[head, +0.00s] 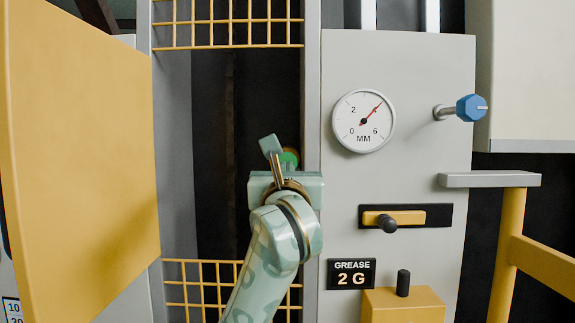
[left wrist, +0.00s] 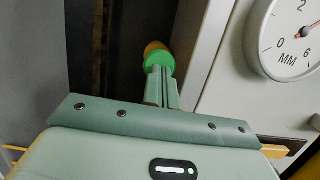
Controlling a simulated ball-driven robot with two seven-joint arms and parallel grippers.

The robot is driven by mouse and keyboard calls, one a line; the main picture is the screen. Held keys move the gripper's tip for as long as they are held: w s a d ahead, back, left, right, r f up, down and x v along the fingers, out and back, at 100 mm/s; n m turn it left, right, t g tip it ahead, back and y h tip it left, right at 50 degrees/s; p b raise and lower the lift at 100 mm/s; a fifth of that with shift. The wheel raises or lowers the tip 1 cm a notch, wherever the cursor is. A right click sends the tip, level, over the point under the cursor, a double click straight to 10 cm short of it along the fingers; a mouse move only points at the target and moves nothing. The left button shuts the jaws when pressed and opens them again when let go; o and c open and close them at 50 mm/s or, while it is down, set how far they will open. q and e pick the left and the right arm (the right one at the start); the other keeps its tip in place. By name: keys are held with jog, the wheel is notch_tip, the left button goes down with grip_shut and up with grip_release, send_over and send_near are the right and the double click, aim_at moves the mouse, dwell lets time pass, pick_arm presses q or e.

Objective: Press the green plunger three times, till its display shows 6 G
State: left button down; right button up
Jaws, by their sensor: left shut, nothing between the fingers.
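The green plunger (head: 290,157) shows in the head view partly hidden behind my left gripper (head: 269,146). In the left wrist view the plunger (left wrist: 158,60) has a round green cap with an orange-yellow part behind it. My left gripper (left wrist: 160,75) is shut and empty, with its fingertips right in front of the cap. I cannot tell whether they touch it. The black grease display (head: 351,274) reads "GREASE 2 G" on the grey panel. My right gripper is not in view.
The grey panel (head: 415,80) carries a round MM gauge (head: 363,121), a blue knob (head: 470,108) and a yellow slider with a black handle (head: 392,218). A yellow door (head: 85,150) stands open at left. Yellow mesh (head: 228,24) lies above the dark opening.

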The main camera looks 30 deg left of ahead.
pick_arm(q)
jog(key=shift+w+a, duration=0.3)
jog(key=shift+w, duration=0.1)
jog(key=shift+w+a+b, duration=0.3)
jog(key=shift+w, duration=0.25)
jog(key=shift+w+a, duration=0.15)
jog(key=shift+w, duration=0.05)
jog(key=shift+r+p+v, duration=0.15)
jog(key=shift+p+v, duration=0.05)
jog(key=shift+v, duration=0.45)
jog(key=shift+r+p+v, duration=0.15)
jog(key=shift+p+v, duration=0.05)
jog(key=shift+v, duration=0.5)
jog(key=shift+w, duration=0.1)
